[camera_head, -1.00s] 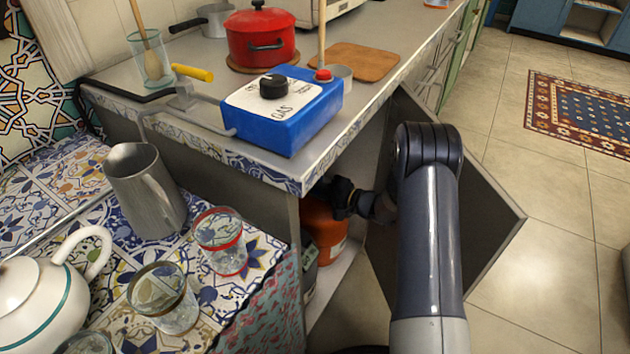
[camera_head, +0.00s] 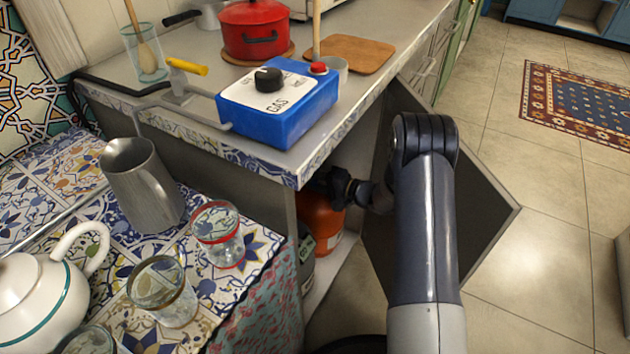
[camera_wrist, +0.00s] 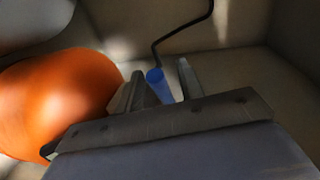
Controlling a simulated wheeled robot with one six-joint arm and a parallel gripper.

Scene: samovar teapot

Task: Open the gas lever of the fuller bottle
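An orange gas bottle (camera_head: 320,222) stands inside the open cabinet under the counter. It fills the left of the wrist view (camera_wrist: 60,98). A dark grey-green container (camera_head: 306,255) stands beside it, partly hidden; I cannot tell whether it is a second gas bottle. My gripper (camera_wrist: 161,72) is inside the cabinet, at the top of the orange bottle in the head view. Its fingers are apart. A blue piece (camera_wrist: 159,85) shows between them, close to the left finger, with a gap on the right. A black hose (camera_wrist: 182,29) rises from it. How full the bottle is cannot be seen.
The open cabinet door (camera_head: 455,235) is at the right of my arm. The counter edge (camera_head: 297,180) hangs over my gripper. A blue gas box (camera_head: 280,110) with a black knob sits on the counter. Glasses (camera_head: 218,238) and a metal jug (camera_head: 140,185) stand at the left.

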